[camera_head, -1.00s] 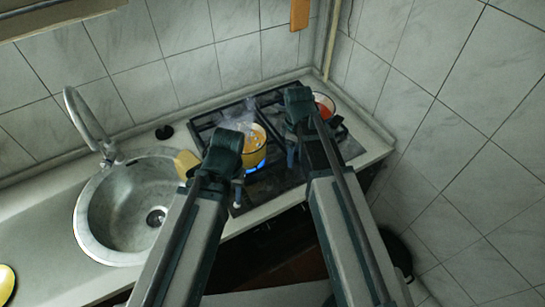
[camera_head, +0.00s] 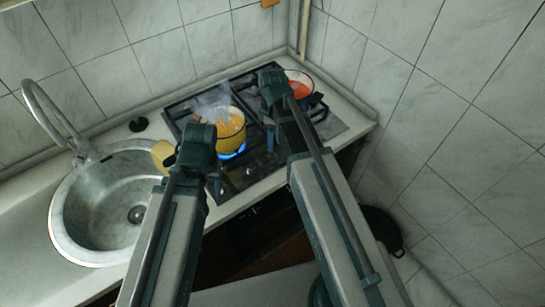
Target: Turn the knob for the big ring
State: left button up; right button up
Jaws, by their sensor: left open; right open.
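The gas hob (camera_head: 187,108) has a dark glass top with black grates and stands on the counter right of the sink. A blue flame (camera_head: 232,153) burns on a ring under the yellow pot (camera_head: 226,126). My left gripper (camera_head: 208,166) is open and empty, at the hob's front left corner. My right gripper (camera_head: 277,118) is open and empty above the hob's right part, left of the red pot (camera_head: 299,87).
The yellow pot steams and holds yellowish food. A yellow sponge-like block (camera_head: 161,153) lies beside my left gripper, near the round sink (camera_head: 68,212) with its tall faucet (camera_head: 50,110). A tiled wall (camera_head: 450,130) closes off the right side.

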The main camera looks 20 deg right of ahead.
aim_at(273, 153)
pick_arm(q)
notch_tip(273, 153, down, 8)
jog(key=b, duration=0.7)
jog(key=shift+f, duration=0.2)
pick_arm(e)
notch_tip(273, 153, down, 8)
jog(key=shift+f, duration=0.25)
jog(key=shift+r, duration=0.1)
grip_shut()
